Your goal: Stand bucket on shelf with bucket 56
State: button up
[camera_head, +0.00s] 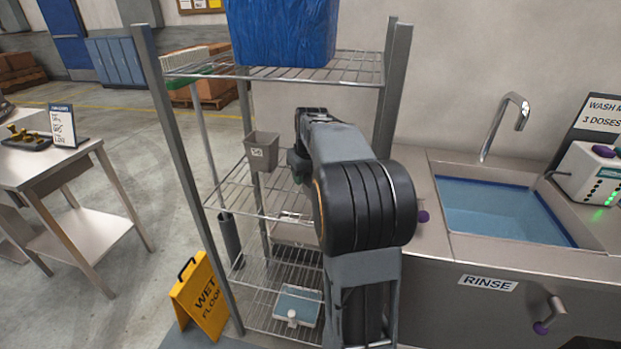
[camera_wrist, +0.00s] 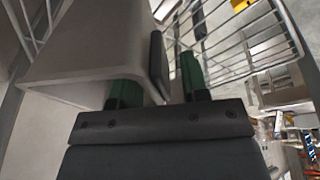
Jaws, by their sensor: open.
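A small grey bucket (camera_head: 262,152) with a white label is upright at the middle wire shelf (camera_head: 236,196) of the rack. The number is too small to read surely. I cannot tell whether its base touches the wires. My gripper (camera_head: 292,160) is beside the bucket's right side, mostly hidden behind my arm. In the wrist view the bucket (camera_wrist: 85,45) fills the upper left, its rim close to the open gripper (camera_wrist: 158,82). One green finger is partly covered by the bucket wall; the other is apart from it to the right. No second bucket is clearly visible.
A large blue bin (camera_head: 282,30) stands on the top shelf. Rack posts (camera_head: 392,85) flank the shelves. A blue-topped tray (camera_head: 297,305) lies on the bottom shelf. A yellow wet-floor sign (camera_head: 203,298) stands left, a rinse sink (camera_head: 505,212) right, a steel table (camera_head: 50,165) far left.

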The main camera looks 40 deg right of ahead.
jog(key=v, duration=0.4)
jog(key=shift+r+p, duration=0.3)
jog(key=s+a+b, duration=0.2)
jog(key=s+a, duration=0.1)
jog(key=s, duration=0.8)
jog(key=s+a+f, duration=0.3)
jog(key=a+f, duration=0.3)
jog(key=a, duration=0.2)
jog(key=s+a+f, duration=0.4)
jog(key=a+f, duration=0.2)
jog(key=a, duration=0.3)
jog(key=shift+s+a+y, duration=0.2)
jog(key=shift+a+y, duration=0.05)
jog(key=shift+y, duration=0.15)
